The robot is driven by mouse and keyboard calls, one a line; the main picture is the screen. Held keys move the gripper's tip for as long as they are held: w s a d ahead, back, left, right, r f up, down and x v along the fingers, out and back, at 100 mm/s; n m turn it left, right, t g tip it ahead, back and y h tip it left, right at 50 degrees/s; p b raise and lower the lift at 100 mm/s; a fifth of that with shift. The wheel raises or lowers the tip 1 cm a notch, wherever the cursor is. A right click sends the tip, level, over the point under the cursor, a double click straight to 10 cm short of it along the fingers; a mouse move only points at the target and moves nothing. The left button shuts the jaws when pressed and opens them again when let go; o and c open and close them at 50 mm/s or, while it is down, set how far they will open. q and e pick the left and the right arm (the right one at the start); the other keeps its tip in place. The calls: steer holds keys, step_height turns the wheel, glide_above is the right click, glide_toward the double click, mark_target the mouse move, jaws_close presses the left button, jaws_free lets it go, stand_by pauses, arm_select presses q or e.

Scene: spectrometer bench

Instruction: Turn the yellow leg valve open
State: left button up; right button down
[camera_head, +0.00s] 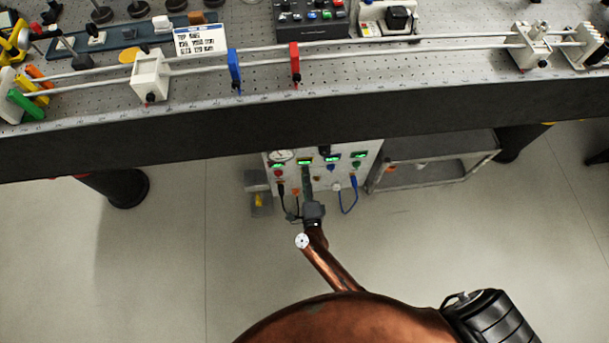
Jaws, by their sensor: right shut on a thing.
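A small yellow piece (260,200) sits on a grey box beside the lower left of the control panel (372,150). Another small yellow piece shows by the dark table leg (515,142) at the right. I cannot tell which of them, if either, is the yellow leg valve. My right gripper (309,194) reaches up from below to the front of the panel, under the table's edge. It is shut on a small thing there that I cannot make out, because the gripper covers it. My left gripper is not in view.
The thick dark edge of the optical bench (200,133) overhangs the panel. A blue cable (350,200) and a dark cable hang by my gripper. A grey shelf cart (430,165) stands right of the panel. Open floor lies to the left and right.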

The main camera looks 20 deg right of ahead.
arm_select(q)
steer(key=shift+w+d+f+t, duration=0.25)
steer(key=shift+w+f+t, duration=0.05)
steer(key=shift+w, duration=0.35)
arm_select(e)
steer(key=shift+f+m, duration=0.1)
steer(key=shift+m, duration=0.6)
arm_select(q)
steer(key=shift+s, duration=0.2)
arm_select(e)
steer(key=c, duration=1.7)
jaws_free()
